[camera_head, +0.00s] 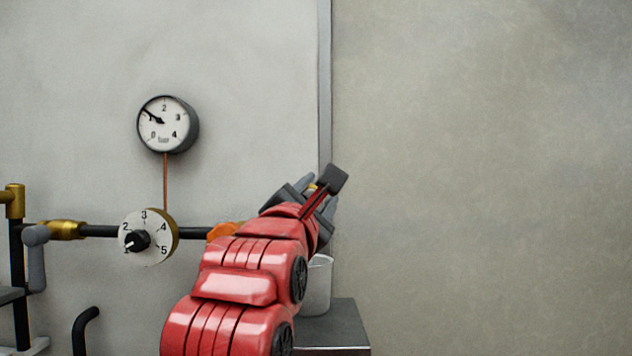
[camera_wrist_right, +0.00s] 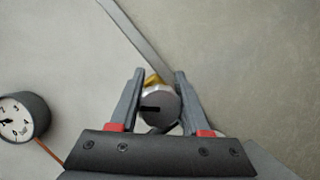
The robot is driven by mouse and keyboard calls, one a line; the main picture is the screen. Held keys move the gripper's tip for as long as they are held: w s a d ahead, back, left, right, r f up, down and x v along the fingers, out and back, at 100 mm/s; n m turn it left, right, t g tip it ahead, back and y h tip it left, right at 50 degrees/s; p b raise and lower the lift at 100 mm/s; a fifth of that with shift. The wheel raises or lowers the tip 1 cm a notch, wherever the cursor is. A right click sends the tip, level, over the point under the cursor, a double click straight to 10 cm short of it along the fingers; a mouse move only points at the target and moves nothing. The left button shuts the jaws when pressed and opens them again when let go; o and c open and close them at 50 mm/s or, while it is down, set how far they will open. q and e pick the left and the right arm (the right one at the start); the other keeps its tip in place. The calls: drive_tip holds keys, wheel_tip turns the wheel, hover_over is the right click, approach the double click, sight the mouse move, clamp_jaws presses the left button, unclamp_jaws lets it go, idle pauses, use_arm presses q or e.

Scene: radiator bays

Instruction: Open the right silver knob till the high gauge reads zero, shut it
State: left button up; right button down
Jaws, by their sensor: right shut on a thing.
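My right gripper (camera_head: 322,186) reaches up to the pipe's right end in the head view. In the right wrist view its two fingers (camera_wrist_right: 158,80) are shut on the sides of a round silver knob (camera_wrist_right: 159,104), which has a dark mark pointing left. Brass shows behind the knob; in the head view the gripper mostly hides it. The high gauge (camera_head: 164,124) is a white dial on the wall. Its needle points to the upper left, around 1, and the gauge also shows in the wrist view (camera_wrist_right: 22,117). My left gripper is in neither view.
A numbered dial (camera_head: 147,237) with a black knob sits on the pipe below the gauge, its pointer near 1. A pale cup (camera_head: 318,287) stands on a dark stand (camera_head: 335,325) below the gripper. Brass fittings (camera_head: 66,230) and a grey handle (camera_head: 36,260) are at the left. The right wall is bare.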

drive_tip(key=shift+d+f+m+g+h, duration=0.15)
drive_tip(key=shift+m+g+h, duration=0.25)
drive_tip(key=shift+m, duration=1)
drive_tip(key=shift+f+m+g+h, duration=0.15)
drive_tip(key=shift+m+g, duration=0.45)
drive_tip(key=shift+m, duration=0.8)
drive_tip(key=shift+c, duration=2.1)
unclamp_jaws()
